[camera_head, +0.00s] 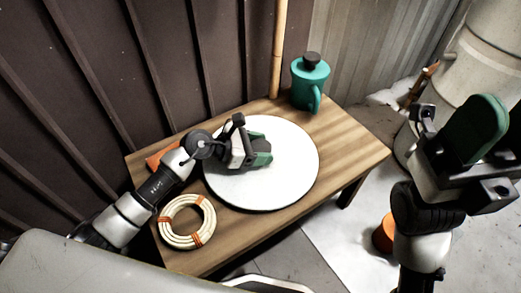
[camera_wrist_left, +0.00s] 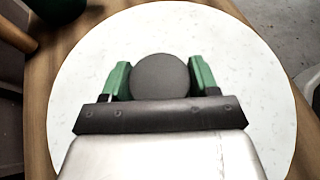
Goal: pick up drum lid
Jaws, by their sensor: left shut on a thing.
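The drum lid is a large white disc (camera_head: 296,150) lying flat on the wooden table; it fills much of the left wrist view (camera_wrist_left: 252,75). A round dark grey knob (camera_wrist_left: 160,78) shows near its middle in that view. My left gripper (camera_head: 262,151) reaches over the lid from the left, its green fingers on either side of the knob and shut on it. In the head view the gripper hides the knob. My right gripper (camera_head: 472,145) is raised at the right, away from the table; its finger gap is not clear.
On the table (camera_head: 355,145) are a rattan coil with orange ties (camera_head: 187,221), an orange item (camera_head: 163,156) partly behind my left arm, and a teal jug (camera_head: 310,82). A rattan pole (camera_head: 279,45) stands behind. A large pale drum (camera_head: 485,55) stands at the right. The table's right end is clear.

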